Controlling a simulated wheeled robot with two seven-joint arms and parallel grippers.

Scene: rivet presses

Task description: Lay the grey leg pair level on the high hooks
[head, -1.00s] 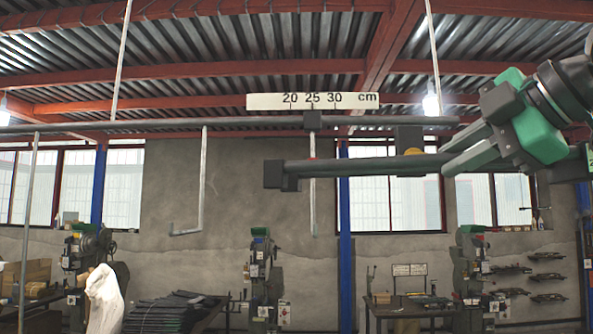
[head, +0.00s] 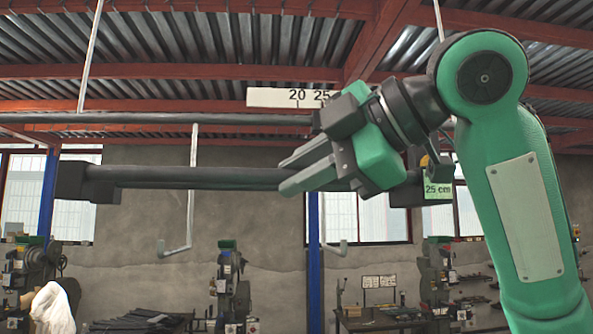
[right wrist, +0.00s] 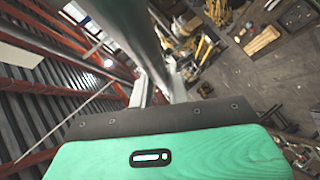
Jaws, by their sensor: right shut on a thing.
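The grey leg pair (head: 215,177) is a long dark bar with blocky ends, nearly level across the head view. Its right end carries a green "25 cm" tag (head: 438,188). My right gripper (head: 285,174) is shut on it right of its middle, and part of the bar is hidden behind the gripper. In the right wrist view the bar (right wrist: 144,38) runs up from between the fingers (right wrist: 157,90). A pale hook (head: 193,190) hangs behind the bar, its bent foot below it. Another hook foot (head: 336,246) shows farther right. I see no contact between bar and hooks. My left gripper is out of view.
A grey overhead rail (head: 130,118) runs behind and above the bar. A white centimetre scale (head: 278,97) is partly covered by my right gripper. Rivet presses (head: 230,285) and a bench (head: 375,318) stand below, farther back. The space left of the bar is open.

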